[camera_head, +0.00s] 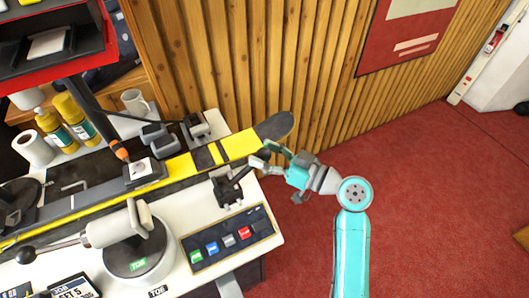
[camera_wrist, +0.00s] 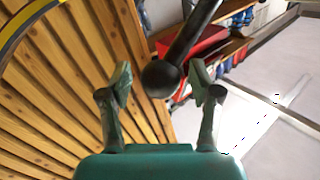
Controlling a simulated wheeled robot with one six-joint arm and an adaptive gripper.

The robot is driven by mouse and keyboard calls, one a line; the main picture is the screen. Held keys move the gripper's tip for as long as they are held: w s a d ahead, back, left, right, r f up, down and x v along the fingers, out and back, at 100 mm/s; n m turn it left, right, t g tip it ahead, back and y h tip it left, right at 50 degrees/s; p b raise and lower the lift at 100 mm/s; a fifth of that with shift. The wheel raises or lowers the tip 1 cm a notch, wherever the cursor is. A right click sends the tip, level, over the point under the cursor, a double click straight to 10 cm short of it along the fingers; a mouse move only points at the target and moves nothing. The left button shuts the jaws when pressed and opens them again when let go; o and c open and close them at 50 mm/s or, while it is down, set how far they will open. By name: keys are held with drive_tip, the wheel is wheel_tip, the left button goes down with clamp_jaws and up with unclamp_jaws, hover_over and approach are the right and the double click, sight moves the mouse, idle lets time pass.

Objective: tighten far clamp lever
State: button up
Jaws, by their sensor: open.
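A black lever with a round ball knob (camera_wrist: 160,78) shows in the wrist view, rising up and to the right from the knob. The knob appears between the two fingertips of my gripper (camera_wrist: 160,88), with gaps on both sides. In the head view my gripper (camera_head: 265,155) is open at the bench's right end, beside the yellow and black ski (camera_head: 243,144). A black clamp (camera_head: 227,189) stands just in front of the ski, its lever (camera_head: 241,174) pointing toward my fingers. I cannot tell how deep the knob sits between the fingers.
Another dark clamp block (camera_head: 196,126) stands behind the ski. A tool tray (camera_head: 226,238) with coloured pieces and a white round device (camera_head: 139,252) are on the bench front. A slatted wood wall (camera_head: 235,60) rises behind. Red floor (camera_head: 420,200) is clear at right.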

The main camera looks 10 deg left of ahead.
drive_tip(key=shift+a, duration=0.15)
clamp_jaws()
